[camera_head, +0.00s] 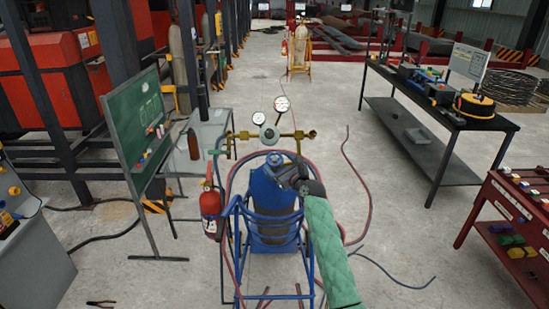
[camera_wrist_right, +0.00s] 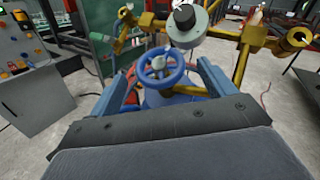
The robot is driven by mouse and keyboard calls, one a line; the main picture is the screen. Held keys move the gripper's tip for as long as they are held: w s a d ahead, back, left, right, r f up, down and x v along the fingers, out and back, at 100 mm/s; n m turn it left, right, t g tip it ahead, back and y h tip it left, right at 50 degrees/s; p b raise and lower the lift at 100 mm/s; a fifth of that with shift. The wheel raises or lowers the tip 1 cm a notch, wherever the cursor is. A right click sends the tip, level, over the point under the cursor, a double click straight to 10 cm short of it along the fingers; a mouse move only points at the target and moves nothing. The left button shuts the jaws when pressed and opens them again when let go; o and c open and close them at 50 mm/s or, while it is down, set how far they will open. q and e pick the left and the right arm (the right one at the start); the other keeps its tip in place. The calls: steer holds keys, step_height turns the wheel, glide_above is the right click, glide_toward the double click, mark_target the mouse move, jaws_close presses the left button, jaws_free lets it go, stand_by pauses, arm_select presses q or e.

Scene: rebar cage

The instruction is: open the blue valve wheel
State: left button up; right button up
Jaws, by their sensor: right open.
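The blue valve wheel (camera_wrist_right: 161,68) shows in the right wrist view as a round handwheel with a pale hub, on top of the blue gas cylinder. In the head view the wheel (camera_head: 273,158) is small at the cylinder's top, partly hidden near my gripper. The blue cylinder (camera_head: 268,190) stands in a blue cart. My right gripper (camera_head: 290,178) is open, just to the near right of the wheel. In the wrist view its two fingers stand apart, left and right of the wheel, with a visible gap on each side. My left gripper is out of view.
A brass manifold (camera_head: 245,135) with two round gauges (camera_head: 282,103) stands just beyond the wheel. A red extinguisher (camera_head: 211,208) hangs at the cart's left. Red hoses (camera_head: 362,180) curve over the floor. A green board (camera_head: 133,115) stands left; a dark workbench (camera_head: 440,110) stands right.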

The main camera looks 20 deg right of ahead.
mark_target(277, 162)
steer(key=shift+p+x, duration=0.65)
steer(key=shift+x, duration=1.3)
steer(key=c, duration=1)
